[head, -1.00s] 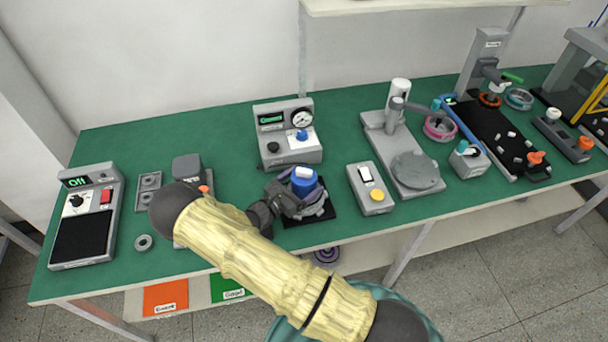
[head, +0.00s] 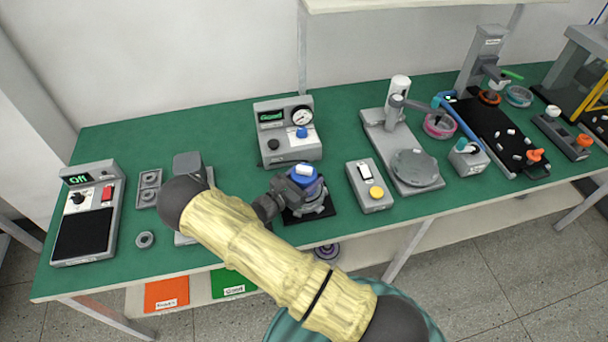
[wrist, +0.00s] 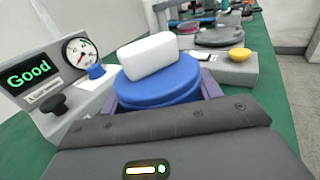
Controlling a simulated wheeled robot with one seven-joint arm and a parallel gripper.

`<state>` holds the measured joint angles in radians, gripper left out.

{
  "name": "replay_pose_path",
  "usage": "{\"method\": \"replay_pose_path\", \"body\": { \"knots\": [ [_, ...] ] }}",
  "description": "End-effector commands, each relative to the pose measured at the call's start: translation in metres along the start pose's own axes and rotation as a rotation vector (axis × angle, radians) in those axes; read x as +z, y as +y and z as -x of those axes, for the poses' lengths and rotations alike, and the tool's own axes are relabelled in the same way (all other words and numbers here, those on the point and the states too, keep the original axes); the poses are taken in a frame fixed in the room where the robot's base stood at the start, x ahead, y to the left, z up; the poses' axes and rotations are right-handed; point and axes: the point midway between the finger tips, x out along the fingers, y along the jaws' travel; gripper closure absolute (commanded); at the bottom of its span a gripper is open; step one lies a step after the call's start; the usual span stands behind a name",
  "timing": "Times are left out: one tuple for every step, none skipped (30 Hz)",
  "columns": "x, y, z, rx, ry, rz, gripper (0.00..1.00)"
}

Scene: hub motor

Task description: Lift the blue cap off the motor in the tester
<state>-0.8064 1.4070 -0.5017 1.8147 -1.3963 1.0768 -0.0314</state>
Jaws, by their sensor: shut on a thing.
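The blue cap (head: 312,186) has a white block on its top. It sits over the grey tester base (head: 318,211) on a black mat near the table's front edge. My gripper (head: 298,184) is shut on the cap from the left. In the wrist view the cap (wrist: 160,88) fills the middle, upright, with finger parts at its sides. The motor below is mostly hidden by the cap and gripper. I cannot tell whether a gap separates cap and motor.
Behind stands a grey gauge box (head: 288,152) whose display reads "Good". A switch box (head: 371,200) with a yellow button stands close to the right, with a grey stand (head: 415,170) beyond. A meter reading "Off" (head: 88,215) is at far left.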

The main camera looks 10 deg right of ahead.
Motion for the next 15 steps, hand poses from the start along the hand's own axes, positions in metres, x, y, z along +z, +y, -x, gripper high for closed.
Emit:
{"method": "replay_pose_path", "body": {
  "knots": [
    [-0.001,0.000,0.001,0.000,0.003,0.001,0.64],
    [-0.002,0.000,0.001,0.000,0.003,0.001,0.64],
    [-0.001,0.000,0.001,0.000,0.003,0.000,0.68],
    [-0.001,0.000,0.001,0.001,0.003,0.000,0.68],
    [-0.002,0.000,0.001,0.001,0.003,0.000,0.68],
    [-0.002,0.000,0.001,0.001,0.004,0.001,0.68],
    [-0.002,0.000,0.001,0.001,0.004,0.001,0.68],
    [-0.002,0.000,0.001,0.001,0.004,0.001,0.68],
    [-0.002,0.000,0.001,0.001,0.004,0.000,0.68],
    [-0.001,0.000,0.001,0.001,0.005,0.000,0.68],
    [0.000,0.000,0.001,0.001,0.005,0.000,0.68],
    [0.002,0.000,0.001,0.001,0.005,-0.001,0.68],
    [0.004,0.001,0.001,0.001,0.005,-0.001,0.68],
    [0.006,0.001,0.001,0.001,0.005,-0.001,0.68],
    [0.010,0.001,0.001,0.001,0.004,-0.001,0.68]
  ]
}}
